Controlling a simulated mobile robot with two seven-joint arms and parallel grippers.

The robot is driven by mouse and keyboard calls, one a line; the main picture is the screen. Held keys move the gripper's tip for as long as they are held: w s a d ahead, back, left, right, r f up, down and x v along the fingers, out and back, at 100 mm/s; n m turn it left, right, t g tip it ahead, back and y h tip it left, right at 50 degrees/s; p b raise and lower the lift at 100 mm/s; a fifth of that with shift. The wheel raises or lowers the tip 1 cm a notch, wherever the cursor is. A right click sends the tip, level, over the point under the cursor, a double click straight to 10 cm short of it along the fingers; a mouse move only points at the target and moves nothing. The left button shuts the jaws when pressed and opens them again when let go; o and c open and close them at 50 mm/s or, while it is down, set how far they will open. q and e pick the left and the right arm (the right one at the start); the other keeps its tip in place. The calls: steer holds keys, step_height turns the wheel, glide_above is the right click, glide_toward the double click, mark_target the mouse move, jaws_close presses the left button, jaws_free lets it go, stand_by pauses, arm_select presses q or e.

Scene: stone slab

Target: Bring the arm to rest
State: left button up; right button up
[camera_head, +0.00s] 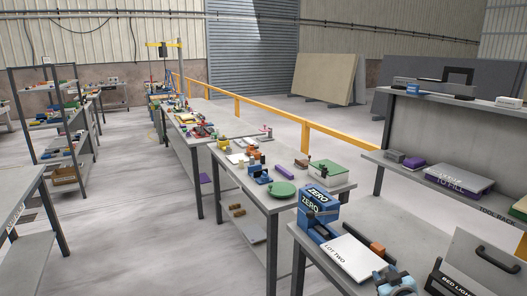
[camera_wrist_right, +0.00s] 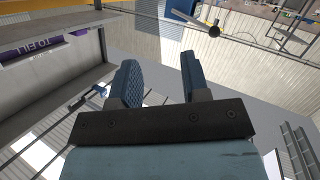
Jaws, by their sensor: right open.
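My right gripper (camera_head: 393,277) shows at the bottom edge of the head view, low and right of centre, beside a white panel marked LOT TWO (camera_head: 352,258). Most of its arm is out of the frame. In the right wrist view the two blue ridged fingers of this gripper (camera_wrist_right: 158,76) stand well apart, with nothing between them. My left gripper does not show.
A workbench (camera_head: 303,240) stands close in front, with a blue ZERO box (camera_head: 318,204) and a grey case (camera_head: 485,258) on it. A tool rack (camera_head: 440,125) rises at the right. More benches run back along a yellow rail (camera_head: 262,108). Open floor (camera_head: 125,225) lies at left.

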steer(key=s+a+f+g+y, duration=0.1)
steer(key=s+a+f, duration=0.35)
steer(key=s, duration=0.35)
steer(key=s+a+f+g+y, duration=0.1)
steer(key=s+a+f, duration=0.3)
steer(key=s+f, duration=0.3)
steer(key=s+a+f+g, duration=0.1)
steer(key=s+a, duration=0.2)
steer(key=s, duration=0.8)
steer(key=s+a+f+g+y, duration=0.1)
steer(key=s+a, duration=0.3)
steer(key=s, duration=0.7)
steer(key=shift+s+f+m, duration=0.25)
steer(key=shift+f+m, duration=0.15)
steer(key=shift+f, duration=0.2)
